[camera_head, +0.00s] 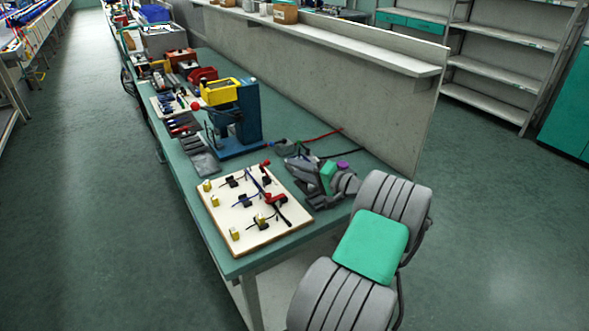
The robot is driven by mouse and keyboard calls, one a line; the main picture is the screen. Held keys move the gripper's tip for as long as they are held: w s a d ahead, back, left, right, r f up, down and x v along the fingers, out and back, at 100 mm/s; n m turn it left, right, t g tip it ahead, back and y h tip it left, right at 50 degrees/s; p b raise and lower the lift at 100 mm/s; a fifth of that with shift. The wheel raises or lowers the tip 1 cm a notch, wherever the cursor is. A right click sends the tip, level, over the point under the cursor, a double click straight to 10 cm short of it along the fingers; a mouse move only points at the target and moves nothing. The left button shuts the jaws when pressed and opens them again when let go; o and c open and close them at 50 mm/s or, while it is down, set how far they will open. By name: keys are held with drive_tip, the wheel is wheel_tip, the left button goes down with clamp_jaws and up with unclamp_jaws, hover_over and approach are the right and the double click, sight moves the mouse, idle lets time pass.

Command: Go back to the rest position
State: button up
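My arm comes in from the lower right, with grey links and green joint covers. Its far end, with my gripper (299,163), is low over the workbench, to the right of the pale board. The fingers are too small and too covered by the wrist to tell whether they are open or shut, or whether they hold anything. The workbench (222,262) has a green top. The pale board (224,216) lies near its front end, with several black clips, yellow blocks and red-handled parts on it.
A blue press (250,112) with a red knob stands behind the board, a yellow bin (218,92) beside it. Dark trays (203,163) line the bench's left edge. A grey partition (330,80) runs along its right side. The floor to the left (90,200) is clear.

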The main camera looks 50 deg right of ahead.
drive_tip(key=w+a+r+n+g+y+p, duration=0.15)
drive_tip(key=w+a+n+g, duration=0.3)
drive_tip(key=a, duration=0.75)
drive_tip(key=w+a+r+n+g+y+p, duration=0.1)
drive_tip(key=w+a+r+n+g+p, duration=0.3)
drive_tip(key=a, duration=0.7)
drive_tip(key=s+a+n+g+h, duration=0.1)
drive_tip(key=s+a, duration=0.2)
drive_tip(key=a, duration=0.4)
drive_tip(key=s+a+n+g+h, duration=0.1)
drive_tip(key=s+a, duration=0.2)
drive_tip(key=a, duration=0.3)
drive_tip(key=s+a+n+g+h, duration=0.1)
drive_tip(key=s+a, duration=0.2)
drive_tip(key=s, duration=0.4)
drive_tip(key=s+a+n+g+h+p, duration=0.1)
drive_tip(key=s+a+n+g, duration=0.1)
drive_tip(key=s, duration=0.5)
drive_tip(key=shift+a, duration=0.4)
